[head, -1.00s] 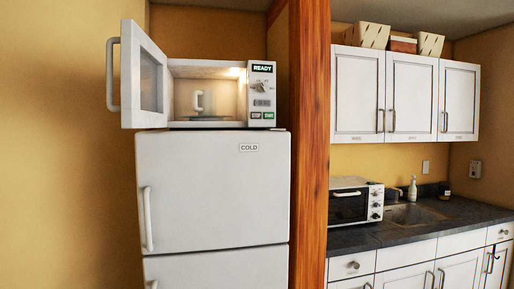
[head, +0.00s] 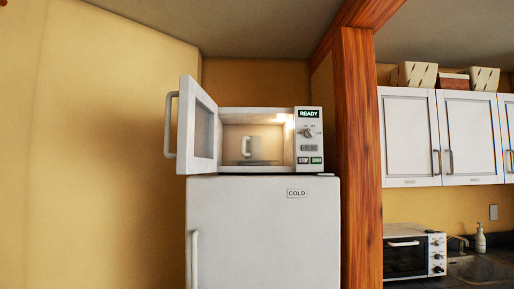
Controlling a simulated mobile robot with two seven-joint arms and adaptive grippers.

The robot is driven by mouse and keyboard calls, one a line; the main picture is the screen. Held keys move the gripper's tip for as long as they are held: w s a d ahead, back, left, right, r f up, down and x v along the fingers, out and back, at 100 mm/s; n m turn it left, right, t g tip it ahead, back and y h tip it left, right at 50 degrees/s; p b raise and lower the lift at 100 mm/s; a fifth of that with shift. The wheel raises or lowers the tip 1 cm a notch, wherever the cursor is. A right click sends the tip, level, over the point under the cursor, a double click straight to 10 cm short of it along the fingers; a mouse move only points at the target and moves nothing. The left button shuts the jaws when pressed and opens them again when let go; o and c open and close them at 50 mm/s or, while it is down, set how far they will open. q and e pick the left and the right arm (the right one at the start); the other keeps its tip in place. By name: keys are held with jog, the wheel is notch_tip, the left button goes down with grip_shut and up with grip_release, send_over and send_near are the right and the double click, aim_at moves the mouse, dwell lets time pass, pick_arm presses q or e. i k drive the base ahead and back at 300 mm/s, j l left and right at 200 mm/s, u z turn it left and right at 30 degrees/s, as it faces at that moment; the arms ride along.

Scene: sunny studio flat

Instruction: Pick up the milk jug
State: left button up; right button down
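A microwave (head: 309,150) with its door (head: 204,130) swung open to the left stands on top of a white fridge (head: 263,235). Its inside is lit. A pale vessel with a handle on its left side (head: 247,147) stands upright inside, towards the middle of the cavity; it may be the milk jug, but it is too small to tell for sure. Neither of my grippers shows in the head view.
A wooden post (head: 360,160) rises right of the fridge. Beyond it are white wall cabinets (head: 412,135) with baskets (head: 414,75) on top, a toaster oven (head: 405,258) and a soap bottle (head: 480,240) on a dark counter. A plain wall is at left.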

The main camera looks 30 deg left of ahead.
aim_at(252, 147)
jog(key=i+l+u, duration=0.25)
jog(key=i+l, duration=0.15)
jog(key=l, duration=0.2)
jog(key=i+l+u, duration=0.1)
jog(key=l, duration=0.2)
jog(key=i+l+u, duration=0.1)
jog(key=i+l, duration=0.15)
jog(key=i+l+u, duration=0.15)
jog(key=l, duration=0.3)
jog(key=i+l+u, duration=0.1)
jog(key=l, duration=0.25)
jog(key=i+l+u, duration=0.15)
jog(key=l, duration=0.25)
